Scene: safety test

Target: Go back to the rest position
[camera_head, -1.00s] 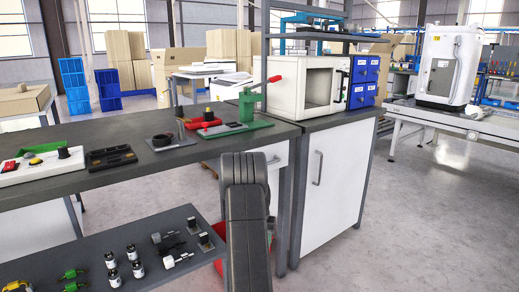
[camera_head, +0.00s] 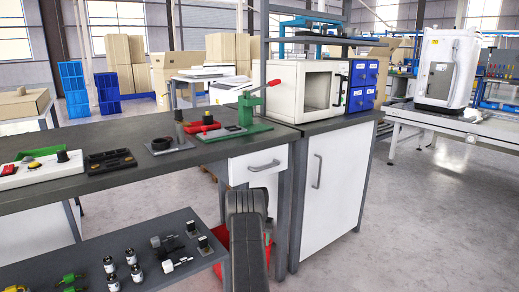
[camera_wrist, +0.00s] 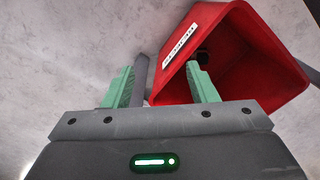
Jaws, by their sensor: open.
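My gripper (camera_wrist: 162,90) shows in the wrist view with its two green fingers wide apart and nothing between them. Beyond the fingers, a red bin (camera_wrist: 228,50) with a white label shows at the upper right, and its inside is dark. The right finger overlaps the bin in the picture; I cannot tell the distance between them. In the head view my dark arm stands at the lower middle and hides part of the red bin (camera_head: 268,245). My gripper itself is not visible in the head view.
A grey workbench (camera_head: 60,202) with a green press (camera_head: 247,106) and small parts runs along the left. A lower shelf (camera_head: 95,258) holds several small parts. A white cabinet (camera_head: 335,190) stands right of my arm. Open floor (camera_head: 430,230) lies at the right.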

